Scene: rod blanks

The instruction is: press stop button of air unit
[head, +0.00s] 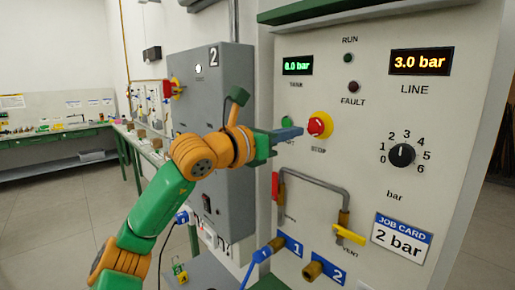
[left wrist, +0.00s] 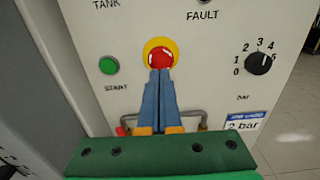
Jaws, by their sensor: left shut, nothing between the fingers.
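The air unit (head: 380,140) is a pale panel on the right in the head view. Its stop button (head: 316,126) is a red mushroom head on a yellow ring. The stop button also shows in the left wrist view (left wrist: 161,56). My left gripper (head: 301,131) is shut and empty. Its blue fingertips point at the red button and overlap its lower edge in the left wrist view (left wrist: 160,72). I cannot tell whether they touch it. The label under the button is partly hidden by the fingers in the wrist view. My right gripper is not in view.
A green start button (left wrist: 109,65) sits left of the stop button. A black dial (head: 402,155) is to its right. A bent pipe with a yellow valve handle (head: 349,235) sticks out below. A grey cabinet (head: 222,100) stands behind my left arm.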

